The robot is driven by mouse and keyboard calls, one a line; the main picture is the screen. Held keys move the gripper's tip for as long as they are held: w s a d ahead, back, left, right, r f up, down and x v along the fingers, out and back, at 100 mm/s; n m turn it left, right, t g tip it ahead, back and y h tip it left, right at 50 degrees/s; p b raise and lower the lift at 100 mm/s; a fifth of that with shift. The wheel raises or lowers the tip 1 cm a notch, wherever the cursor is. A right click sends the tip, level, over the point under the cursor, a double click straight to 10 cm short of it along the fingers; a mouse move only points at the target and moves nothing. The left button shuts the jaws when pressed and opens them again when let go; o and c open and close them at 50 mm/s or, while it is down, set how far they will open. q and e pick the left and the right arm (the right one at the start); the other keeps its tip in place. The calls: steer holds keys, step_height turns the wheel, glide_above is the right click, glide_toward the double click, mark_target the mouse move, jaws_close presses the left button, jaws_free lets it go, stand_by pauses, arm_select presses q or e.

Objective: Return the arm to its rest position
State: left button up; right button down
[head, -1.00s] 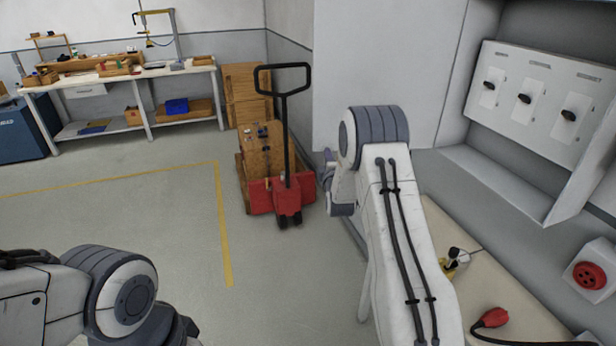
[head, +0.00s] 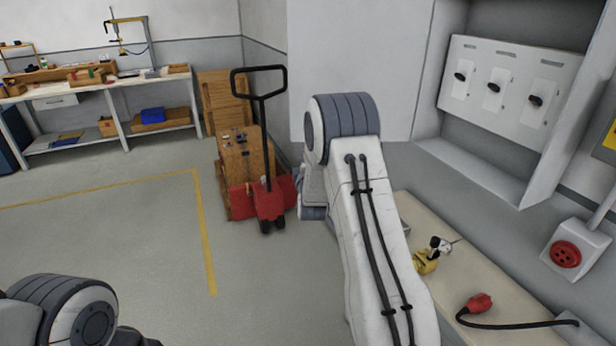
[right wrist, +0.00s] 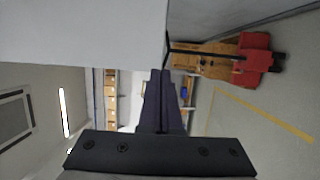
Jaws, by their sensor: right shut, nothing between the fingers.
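My right arm (head: 375,225) rises from the lower middle of the head view, with its grey elbow joint at the top. Its gripper is hidden behind the arm there. In the right wrist view my right gripper (right wrist: 160,75) has its two dark fingers together, with nothing between them. My left arm (head: 70,310) shows only as a rounded joint at the lower left of the head view. My left gripper is outside the picture.
A bench (head: 445,200) at the right carries a yellow-and-black tool (head: 427,257) and a red plug (head: 480,303) on a black cable. A switch panel (head: 508,85) and red socket (head: 566,254) are beyond. A red pallet truck (head: 268,200) holds a wooden crate (head: 243,158). Floor at left is clear.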

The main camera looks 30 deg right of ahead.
steer(key=s+a+f+m+g+y+b, duration=0.1)
steer(key=s+a+g+y, duration=0.2)
steer(key=s+a, duration=0.55)
steer(key=s+a+f+m+g+y, duration=0.15)
steer(key=s+a+y, duration=0.25)
steer(key=a, duration=0.9)
steer(key=s+a+f+g+y+b, duration=0.1)
steer(key=s+a+f+g+y, duration=0.15)
steer(key=s+a, duration=0.6)
steer(key=s+a+m+g, duration=0.1)
steer(key=s+g, duration=0.3)
steer(key=s, duration=0.8)
steer(key=s+a+m+g, duration=0.2)
steer(key=s+a+g, duration=0.2)
steer(key=s, duration=0.8)
steer(key=shift+g+h, duration=0.45)
steer(key=shift+g, duration=0.25)
